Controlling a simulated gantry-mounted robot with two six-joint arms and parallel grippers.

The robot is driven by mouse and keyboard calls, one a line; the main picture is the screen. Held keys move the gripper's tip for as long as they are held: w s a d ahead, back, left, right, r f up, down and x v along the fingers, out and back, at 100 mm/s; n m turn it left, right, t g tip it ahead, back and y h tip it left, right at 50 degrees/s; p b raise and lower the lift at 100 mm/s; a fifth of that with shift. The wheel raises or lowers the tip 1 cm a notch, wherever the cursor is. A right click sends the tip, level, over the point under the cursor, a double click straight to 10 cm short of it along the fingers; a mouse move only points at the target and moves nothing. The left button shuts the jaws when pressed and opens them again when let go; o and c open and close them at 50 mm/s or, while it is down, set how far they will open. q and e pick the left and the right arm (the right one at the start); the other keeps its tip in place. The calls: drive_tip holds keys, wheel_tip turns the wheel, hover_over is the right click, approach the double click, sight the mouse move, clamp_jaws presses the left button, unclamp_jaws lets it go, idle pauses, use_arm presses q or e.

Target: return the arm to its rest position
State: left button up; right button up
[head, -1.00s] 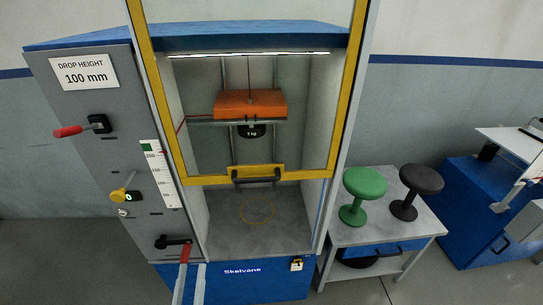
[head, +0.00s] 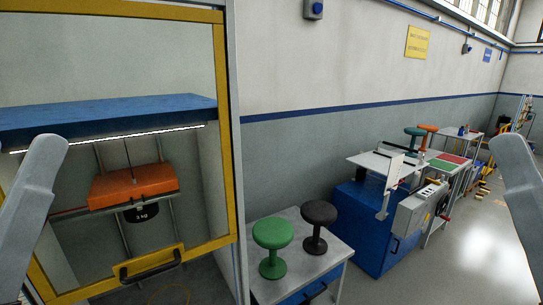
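Two pale grey links of my arms rise at the left and right edges of the head view. Neither gripper shows in this view, so their state is hidden. The drop-test machine stands at the left, with its yellow-framed door (head: 229,130) and black door handle (head: 150,266). Inside it hangs an orange weight block (head: 132,186) with a black weight (head: 141,213) below.
A green stool (head: 272,247) and a black stool (head: 318,226) stand on a small grey table (head: 312,265) right of the machine. Beyond it is a blue cabinet (head: 360,230) with a grey control box (head: 420,207). Open floor (head: 485,250) lies at the right.

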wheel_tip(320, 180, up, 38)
drive_tip(key=p, duration=3.5)
